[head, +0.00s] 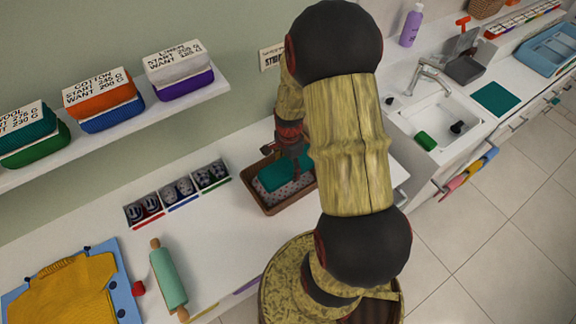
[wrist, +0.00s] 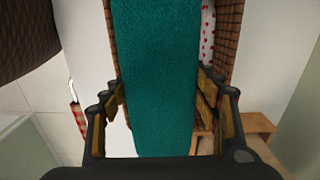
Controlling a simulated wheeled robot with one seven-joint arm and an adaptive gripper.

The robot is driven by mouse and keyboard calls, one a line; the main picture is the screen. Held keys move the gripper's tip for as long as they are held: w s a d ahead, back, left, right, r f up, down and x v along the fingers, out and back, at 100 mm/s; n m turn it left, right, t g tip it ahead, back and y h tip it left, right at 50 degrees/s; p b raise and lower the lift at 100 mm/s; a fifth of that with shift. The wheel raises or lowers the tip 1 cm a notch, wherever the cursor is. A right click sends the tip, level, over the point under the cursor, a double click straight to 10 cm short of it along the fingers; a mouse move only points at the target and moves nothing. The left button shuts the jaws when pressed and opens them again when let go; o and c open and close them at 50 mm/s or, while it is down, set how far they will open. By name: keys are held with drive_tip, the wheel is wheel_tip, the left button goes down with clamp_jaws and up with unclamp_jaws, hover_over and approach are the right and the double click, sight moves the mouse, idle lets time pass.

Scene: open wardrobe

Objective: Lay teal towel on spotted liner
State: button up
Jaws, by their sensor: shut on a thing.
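The teal towel (head: 284,172) is folded and sits in my gripper (head: 291,150) over a brown wicker basket (head: 283,206) on the counter. In the wrist view, the towel (wrist: 155,75) runs as a long strip between the two fingers of my gripper (wrist: 160,110), which are shut on it. The spotted liner (head: 290,192), pale with small red dots, lines the basket and shows along the towel's near side. A strip of the liner also shows in the wrist view (wrist: 208,35). I cannot tell whether the towel touches the liner.
Three small boxes of socks (head: 178,190) stand left of the basket. A green rolling pin (head: 169,280) and a blue board with a yellow garment (head: 68,290) lie further left. A sink (head: 440,122) is at right. A shelf with labelled bins (head: 107,100) hangs above.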

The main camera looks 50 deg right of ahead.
sight(288, 187)
drive_tip(key=shift+f+b, duration=3.8)
drive_tip(key=shift+f, duration=1.55)
drive_tip(key=shift+f, duration=0.45)
drive_tip(key=o, duration=0.9)
drive_tip(key=shift+r, duration=0.1)
drive_tip(key=shift+c, duration=0.3)
wheel_tip(288, 187, up, 9)
drive_tip(key=p, duration=0.6)
drive_tip(key=shift+p, duration=0.3)
